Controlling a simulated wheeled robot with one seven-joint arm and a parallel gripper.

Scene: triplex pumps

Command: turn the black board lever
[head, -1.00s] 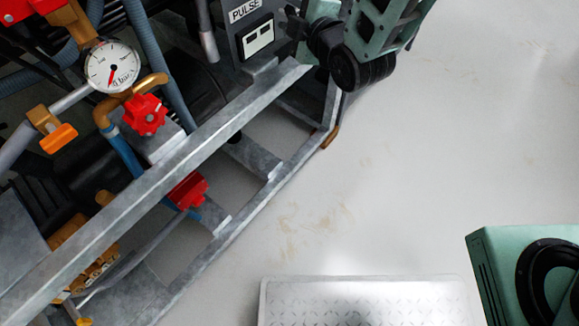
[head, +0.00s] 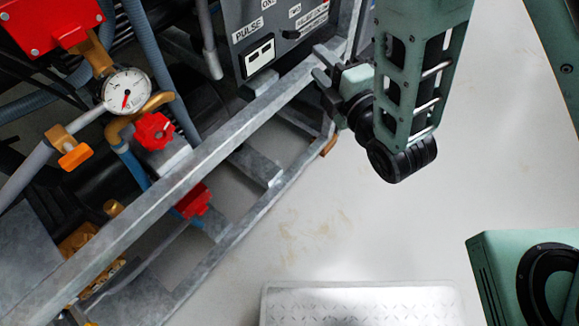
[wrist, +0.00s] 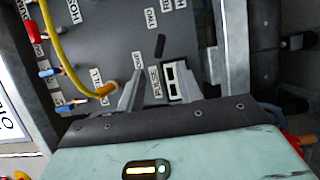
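The black board lever (wrist: 160,45) is a short dark bar on the grey board (wrist: 105,40), near the TWO label in the wrist view. In the head view the lever (head: 291,34) shows small on the board (head: 270,20), beside the ONE and TWO labels. My gripper (head: 322,66) is to the right of the board, with its fingers pointing at it. In the wrist view my gripper (wrist: 172,80) has its grey fingers apart, with the lever ahead between their lines. The gripper looks empty and does not appear to touch the lever.
A white PULSE counter (wrist: 175,80) sits on the board close to the lever. A galvanised frame rail (head: 180,185) runs below the board. A yellow hose (wrist: 58,55) and coloured plugs are at the board's left in the wrist view.

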